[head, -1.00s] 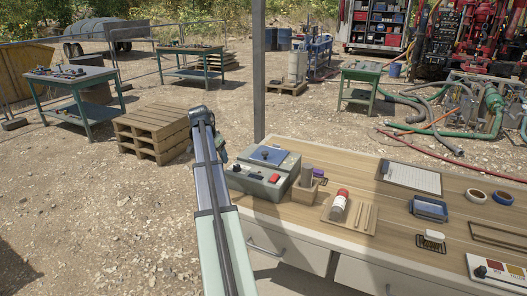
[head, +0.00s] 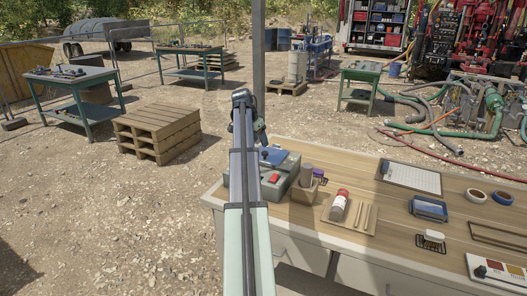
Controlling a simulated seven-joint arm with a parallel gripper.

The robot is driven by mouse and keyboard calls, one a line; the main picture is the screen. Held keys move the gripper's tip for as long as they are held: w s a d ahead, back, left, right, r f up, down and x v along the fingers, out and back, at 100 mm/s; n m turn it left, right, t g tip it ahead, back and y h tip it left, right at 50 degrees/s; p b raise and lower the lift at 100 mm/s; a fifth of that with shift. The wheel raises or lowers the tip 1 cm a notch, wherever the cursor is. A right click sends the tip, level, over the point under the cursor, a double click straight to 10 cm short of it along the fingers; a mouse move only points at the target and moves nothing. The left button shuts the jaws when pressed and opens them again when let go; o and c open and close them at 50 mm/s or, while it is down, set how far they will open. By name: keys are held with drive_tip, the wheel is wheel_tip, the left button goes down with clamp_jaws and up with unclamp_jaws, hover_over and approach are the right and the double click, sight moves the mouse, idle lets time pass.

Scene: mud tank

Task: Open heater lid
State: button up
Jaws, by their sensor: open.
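The heater (head: 283,181) is a grey-green box at the left end of the wooden bench, with a red switch on its front. My gripper (head: 262,142) hangs from the arm's end, just above and behind the lid's left side in the picture. It is small and partly hidden. It is open, with nothing seen in it. I cannot tell whether it touches the lid.
Right of the heater, a wooden block holder (head: 303,192) with grey cylinders stands close by. A tray (head: 346,214) with a red-capped white bottle and sticks lies further right. A clipboard (head: 410,176) and tape rolls (head: 477,195) lie beyond.

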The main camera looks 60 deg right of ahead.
sight(265, 153)
drive_tip(key=shift+x, duration=3.5)
drive_tip(key=shift+c, duration=0.2)
clamp_jaws()
